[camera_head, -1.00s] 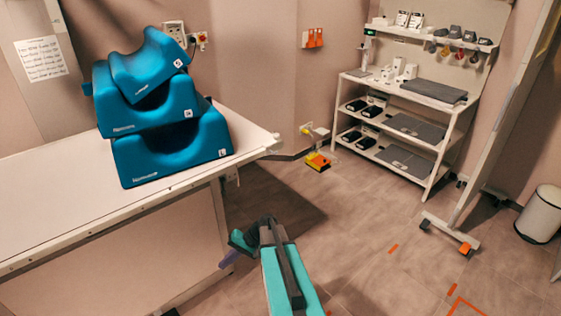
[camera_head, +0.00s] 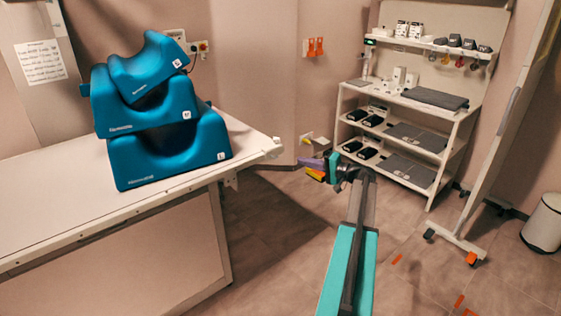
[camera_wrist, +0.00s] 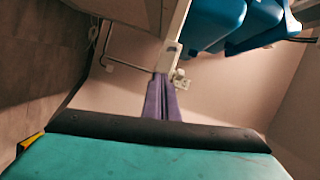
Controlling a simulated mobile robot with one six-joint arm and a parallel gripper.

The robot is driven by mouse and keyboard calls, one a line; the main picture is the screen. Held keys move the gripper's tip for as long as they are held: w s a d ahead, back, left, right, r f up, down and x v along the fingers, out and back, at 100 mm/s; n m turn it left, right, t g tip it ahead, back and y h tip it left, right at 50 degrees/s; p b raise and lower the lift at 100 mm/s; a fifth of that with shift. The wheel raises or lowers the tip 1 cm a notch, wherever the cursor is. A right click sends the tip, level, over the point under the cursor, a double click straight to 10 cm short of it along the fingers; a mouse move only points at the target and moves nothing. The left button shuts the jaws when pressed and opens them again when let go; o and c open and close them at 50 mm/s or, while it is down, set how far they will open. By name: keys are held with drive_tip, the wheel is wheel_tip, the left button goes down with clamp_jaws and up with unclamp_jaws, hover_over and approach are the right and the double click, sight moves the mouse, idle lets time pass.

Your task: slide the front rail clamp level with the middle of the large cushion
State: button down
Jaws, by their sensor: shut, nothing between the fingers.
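Three blue cushions are stacked on the white table (camera_head: 60,205); the large cushion (camera_head: 170,165), marked L, is at the bottom. A rail (camera_head: 120,217) runs along the table's front edge. Pale fittings on the rail's end (camera_wrist: 171,55) show beyond the fingertips there.
A white shelf unit (camera_head: 447,150) with boxes and grey pads stands at the back right. A panel on wheeled feet (camera_head: 455,243) and a white bin (camera_head: 543,222) are farther right. The floor in front of the table's right end is clear.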

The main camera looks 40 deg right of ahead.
drive_tip(key=shift+s+d+r, duration=0.3)
drive_tip(key=shift+d+r, duration=0.15)
drive_tip(key=shift+d, duration=0.05)
drive_tip(key=shift+s+d+r, duration=0.25)
drive_tip(key=shift+d+r, duration=0.2)
drive_tip(key=p, duration=0.2)
approach(274, 153)
drive_tip(key=w, duration=0.1)
drive_tip(key=w+d, duration=0.1)
drive_tip(key=w, duration=0.1)
drive_tip(key=w+d, duration=0.1)
drive_tip(key=w, duration=0.1)
drive_tip(key=shift+w+d, duration=0.1)
drive_tip(key=shift+d, duration=0.1)
drive_tip(key=shift+w+a+f, duration=0.1)
drive_tip(key=shift+a+f, duration=0.05)
drive_tip(key=shift+a, duration=0.85)
drive_tip(key=shift+a+f, duration=0.2)
drive_tip(key=shift+a, duration=0.8)
